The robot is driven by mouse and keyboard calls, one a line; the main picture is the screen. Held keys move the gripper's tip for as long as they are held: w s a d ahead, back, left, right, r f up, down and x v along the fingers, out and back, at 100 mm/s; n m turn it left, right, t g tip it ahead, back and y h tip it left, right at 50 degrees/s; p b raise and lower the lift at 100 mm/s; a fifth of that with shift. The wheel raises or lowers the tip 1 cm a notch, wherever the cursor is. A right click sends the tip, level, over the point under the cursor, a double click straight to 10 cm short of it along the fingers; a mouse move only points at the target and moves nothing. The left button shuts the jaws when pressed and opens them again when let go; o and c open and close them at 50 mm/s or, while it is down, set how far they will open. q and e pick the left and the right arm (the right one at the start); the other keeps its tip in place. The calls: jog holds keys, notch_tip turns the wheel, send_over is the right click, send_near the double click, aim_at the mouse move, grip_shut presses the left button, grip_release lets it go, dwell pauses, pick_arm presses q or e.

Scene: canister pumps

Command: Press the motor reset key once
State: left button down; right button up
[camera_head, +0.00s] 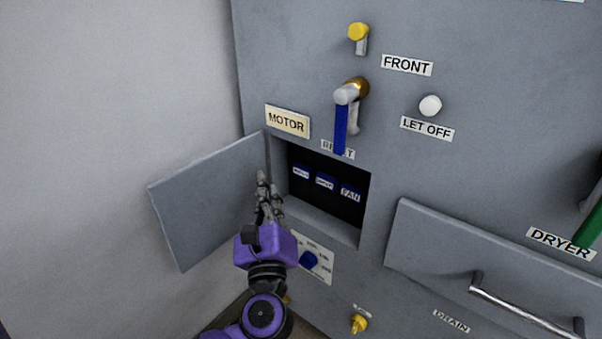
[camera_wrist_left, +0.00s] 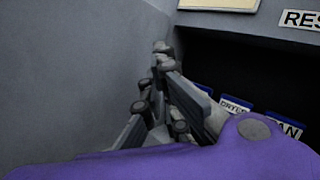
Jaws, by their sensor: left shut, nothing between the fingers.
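A small recess (camera_head: 325,213) in the grey panel holds a row of three blue keys. The leftmost key (camera_head: 301,171) has a label too small to read for certain in the head view. The middle key (camera_head: 324,182) reads DRYER in the left wrist view (camera_wrist_left: 235,106), and the right key (camera_head: 350,193) reads FAN. My left gripper (camera_head: 268,185) is shut and empty at the left side of the recess opening, left of the leftmost key and apart from it. In the left wrist view its fingers (camera_wrist_left: 161,62) partly hide the keys. My right gripper is out of view.
A grey door (camera_head: 205,205) stands open on the left, close to my gripper. A MOTOR plate (camera_head: 287,122) is above the recess. A blue lever (camera_head: 341,128) hangs over the RESET sign.

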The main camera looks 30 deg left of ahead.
aim_at(303, 171)
pick_arm(q)
jog(key=w, duration=0.6)
jog(key=shift+w+d+b, duration=0.25)
jog(key=shift+d+b, duration=0.15)
jog(key=shift+d, duration=0.05)
dwell(0.6)
dwell(0.4)
jog(key=shift+w+d, duration=0.1)
jog(key=shift+w, duration=0.3)
